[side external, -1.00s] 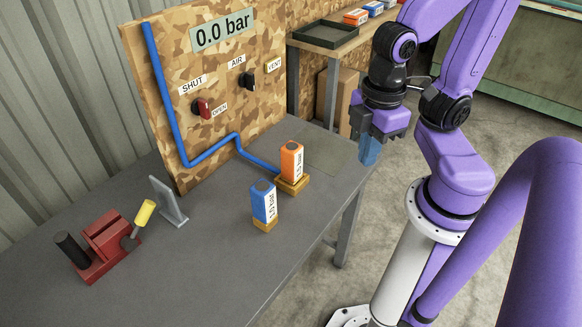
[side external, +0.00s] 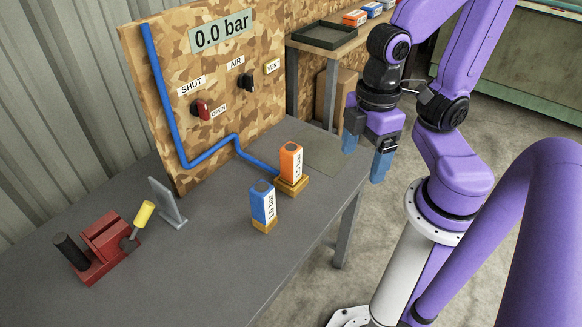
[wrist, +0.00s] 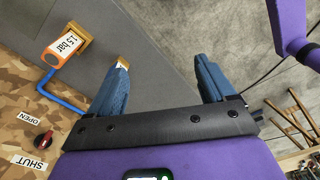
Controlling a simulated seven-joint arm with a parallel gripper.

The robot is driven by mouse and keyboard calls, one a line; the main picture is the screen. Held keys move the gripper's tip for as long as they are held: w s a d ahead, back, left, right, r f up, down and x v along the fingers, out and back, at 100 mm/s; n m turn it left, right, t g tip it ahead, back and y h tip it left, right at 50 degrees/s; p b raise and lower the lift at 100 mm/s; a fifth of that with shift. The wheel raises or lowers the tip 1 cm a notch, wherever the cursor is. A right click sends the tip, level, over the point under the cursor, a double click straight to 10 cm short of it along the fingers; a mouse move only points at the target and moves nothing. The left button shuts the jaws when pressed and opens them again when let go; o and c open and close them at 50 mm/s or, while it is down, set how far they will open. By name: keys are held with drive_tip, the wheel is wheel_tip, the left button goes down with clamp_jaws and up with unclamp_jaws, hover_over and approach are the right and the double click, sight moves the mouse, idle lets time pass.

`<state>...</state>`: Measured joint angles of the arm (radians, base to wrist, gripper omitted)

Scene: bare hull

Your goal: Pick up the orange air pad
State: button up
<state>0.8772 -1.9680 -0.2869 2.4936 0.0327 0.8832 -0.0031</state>
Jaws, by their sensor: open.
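The orange air pad (side external: 291,163) stands upright on a small wooden base on the grey bench, at the end of the blue hose. It also shows in the wrist view (wrist: 64,49), at the upper left, its white label reading "1.5 bar". My gripper (side external: 365,164) is open and empty, to the right of the orange pad near the bench's right edge. In the wrist view its two blue fingers (wrist: 164,62) are spread wide, with the orange pad outside them, beyond the left finger.
A blue pad (side external: 262,204) stands on its own base in front and left of the orange one. A grey upright plate (side external: 168,203) and a red clamp (side external: 105,242) are further left. The camouflage board (side external: 222,92) rises behind. Bench in front is clear.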

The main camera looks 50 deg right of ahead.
drive_tip(key=w+a+f+m+t+y, duration=0.2)
drive_tip(key=w+a+m+t+y, duration=0.55)
drive_tip(key=w+a, duration=1.25)
drive_tip(key=w+f+m+h, duration=0.4)
drive_tip(key=w+m+h, duration=0.2)
drive_tip(key=w+m, duration=0.5)
drive_tip(key=m+g+h, duration=0.8)
drive_tip(key=m+h, duration=0.4)
drive_tip(key=h, duration=0.4)
approach(286, 153)
drive_tip(key=shift+t, duration=0.25)
drive_tip(key=x, duration=0.9)
drive_tip(key=shift+s, duration=0.1)
drive_tip(key=shift+y, duration=0.25)
drive_tip(key=shift+x, duration=2.9)
